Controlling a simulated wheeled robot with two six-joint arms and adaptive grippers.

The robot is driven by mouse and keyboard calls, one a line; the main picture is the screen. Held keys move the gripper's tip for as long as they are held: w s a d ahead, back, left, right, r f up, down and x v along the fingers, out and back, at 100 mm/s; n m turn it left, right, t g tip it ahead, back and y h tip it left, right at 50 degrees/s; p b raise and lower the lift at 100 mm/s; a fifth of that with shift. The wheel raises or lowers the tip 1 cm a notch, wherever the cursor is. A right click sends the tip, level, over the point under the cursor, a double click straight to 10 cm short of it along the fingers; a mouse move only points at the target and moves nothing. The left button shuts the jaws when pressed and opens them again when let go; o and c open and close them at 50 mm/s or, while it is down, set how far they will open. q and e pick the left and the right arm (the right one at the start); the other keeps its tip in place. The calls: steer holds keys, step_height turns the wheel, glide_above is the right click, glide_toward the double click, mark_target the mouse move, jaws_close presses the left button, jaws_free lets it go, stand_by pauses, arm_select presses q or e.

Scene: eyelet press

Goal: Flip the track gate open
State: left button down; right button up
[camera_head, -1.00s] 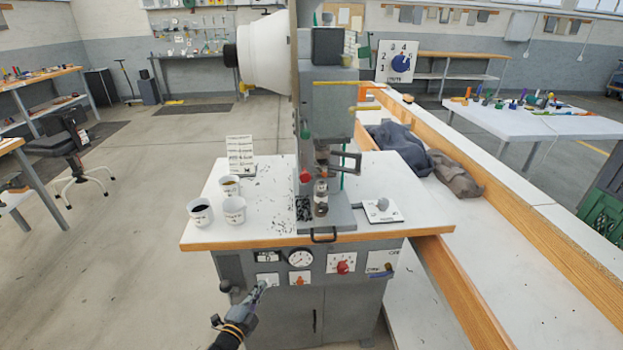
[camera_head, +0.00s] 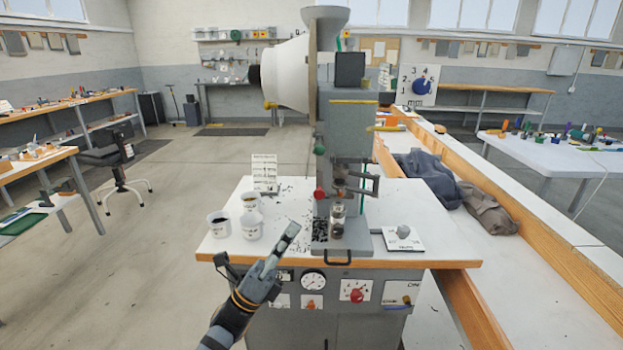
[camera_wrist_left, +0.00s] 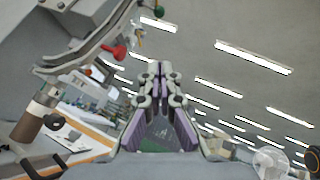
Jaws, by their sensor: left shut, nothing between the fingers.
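The grey eyelet press (camera_head: 345,125) stands on the white bench. A green knob (camera_head: 319,149) and a red knob (camera_head: 319,193) sit at its front left; the red knob also shows in the wrist view (camera_wrist_left: 119,52). A curved grey track (camera_wrist_left: 92,50) runs down beside the red knob in the wrist view. I cannot tell for sure which part is the track gate or how it stands. My left gripper (camera_head: 291,233) is shut and empty, raised above the bench's front edge, left of the press base and apart from the press. My right gripper is out of view.
Several white cups (camera_head: 251,226) stand left of my left gripper, with a printed card (camera_head: 265,172) behind. Small dark bits lie beside the press base. A grey lump on a white plate (camera_head: 403,239) lies at right. A large white drum (camera_head: 287,76) juts left above.

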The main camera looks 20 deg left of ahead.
arm_select(q)
steer(key=p, duration=0.4)
glide_toward(320, 145)
steer(key=d, duration=0.3)
steer(key=w+d, duration=0.1)
steer(key=shift+d+f, duration=0.3)
steer(key=r, duration=0.1)
steer(key=w+r+p, duration=0.1)
steer(key=r+p, duration=0.1)
steer(key=shift+w+a+r, duration=0.2)
steer(key=shift+w+a, duration=0.15)
steer(key=shift+a, duration=0.05)
steer(key=shift+y, duration=0.3)
